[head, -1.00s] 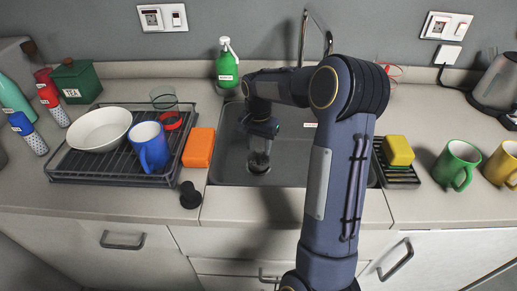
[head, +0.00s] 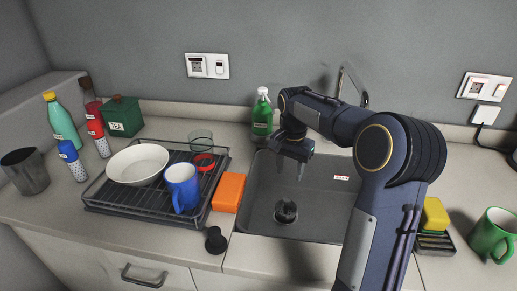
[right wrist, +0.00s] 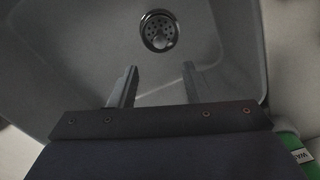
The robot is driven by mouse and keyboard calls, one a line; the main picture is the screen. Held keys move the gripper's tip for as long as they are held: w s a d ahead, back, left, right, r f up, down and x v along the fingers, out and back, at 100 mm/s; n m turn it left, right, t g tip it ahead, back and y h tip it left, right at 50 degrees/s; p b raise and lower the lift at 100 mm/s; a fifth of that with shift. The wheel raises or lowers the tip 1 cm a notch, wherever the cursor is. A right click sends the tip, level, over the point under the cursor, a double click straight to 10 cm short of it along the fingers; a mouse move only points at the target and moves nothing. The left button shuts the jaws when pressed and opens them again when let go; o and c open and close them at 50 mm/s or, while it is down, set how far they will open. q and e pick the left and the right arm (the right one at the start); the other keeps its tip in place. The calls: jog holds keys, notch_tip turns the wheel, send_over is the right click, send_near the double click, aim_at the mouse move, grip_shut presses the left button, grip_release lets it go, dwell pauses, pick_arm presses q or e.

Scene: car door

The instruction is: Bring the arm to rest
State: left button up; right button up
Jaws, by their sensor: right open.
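My right gripper (head: 290,170) hangs over the sink, well above the drain, with its arm coming in from the right. In the right wrist view its two fingers (right wrist: 157,84) stand wide apart with nothing between them. The drain strainer (right wrist: 160,31), round and with holes, lies on the sink floor beyond the fingertips. In the head view the drain (head: 286,212) looks dark and its details are hard to make out. My left gripper is not in view.
The sink (head: 256,196) has a tap behind my arm. A green soap bottle (head: 262,115) stands close behind my gripper. Left are an orange sponge (head: 229,193), a black stopper (head: 215,241) and a dish rack (head: 101,202). Right are a yellow sponge (head: 435,214) and green mug (head: 490,236).

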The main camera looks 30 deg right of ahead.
jog(key=s+a+r+n+t+y+p, duration=0.1)
jog(key=s+a+r+n+t+p, duration=0.1)
jog(key=s+a+r+n, duration=0.25)
jog(key=s+a+r+n+t+y+p, duration=0.1)
jog(key=s+a+r+p, duration=0.15)
jog(key=s+a, duration=0.45)
jog(key=s+a+f+n+t+y, duration=0.1)
jog(key=s+a+n, duration=0.1)
jog(key=s+a, duration=0.2)
jog(key=s+a+n+t+p, duration=0.1)
jog(key=s+a+n, duration=0.2)
jog(key=s, duration=0.5)
jog(key=shift+s+a+f+t+y, duration=0.25)
jog(key=shift+a+f+t+y, duration=0.05)
jog(key=shift+a+f+y, duration=0.15)
